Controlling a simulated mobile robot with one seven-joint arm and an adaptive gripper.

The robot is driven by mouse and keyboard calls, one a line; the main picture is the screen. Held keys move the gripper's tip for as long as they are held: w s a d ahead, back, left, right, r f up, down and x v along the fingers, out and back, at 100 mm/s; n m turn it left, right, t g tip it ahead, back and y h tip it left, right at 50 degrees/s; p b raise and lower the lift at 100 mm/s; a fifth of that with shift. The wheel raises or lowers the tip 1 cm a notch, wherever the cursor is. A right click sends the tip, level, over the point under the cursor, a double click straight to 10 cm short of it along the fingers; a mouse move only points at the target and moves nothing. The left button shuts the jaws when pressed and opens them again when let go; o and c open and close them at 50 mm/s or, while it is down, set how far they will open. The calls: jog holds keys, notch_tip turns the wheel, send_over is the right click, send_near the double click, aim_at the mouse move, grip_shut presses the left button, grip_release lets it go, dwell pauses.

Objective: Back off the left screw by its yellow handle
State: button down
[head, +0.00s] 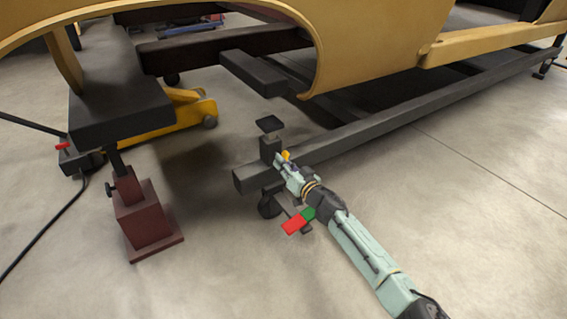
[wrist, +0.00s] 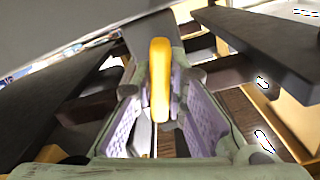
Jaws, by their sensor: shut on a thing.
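The yellow handle (head: 286,155) shows as a small patch at my gripper's tip in the head view. In the wrist view the yellow handle (wrist: 160,80) stands lengthwise between the two pale purple-lined finger pads. My gripper (head: 283,164) is shut on it; the fingers also show in the wrist view (wrist: 162,112). A dark post with a flat square pad (head: 269,124) rises beside the handle, near the end of a long dark beam (head: 243,182). The screw's thread cannot be made out, and my gripper hides part of the post.
A tan car shell (head: 380,30) hangs above the beam. A dark red stand (head: 146,218) is at left, with a yellow floor jack (head: 180,112) behind it. A red and green piece (head: 298,221) is beside my arm. Front floor is clear.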

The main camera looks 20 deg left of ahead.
jog(key=shift+r+n+p, duration=0.2)
jog(key=shift+n+p, duration=0.6)
jog(key=shift+n, duration=0.1)
jog(key=shift+f+n+p, duration=0.25)
jog(key=shift+n+p, duration=0.2)
jog(key=shift+n, duration=0.85)
jog(key=c, duration=1.6)
grip_release()
jog(key=shift+d, duration=0.1)
jog(key=v, duration=1.2)
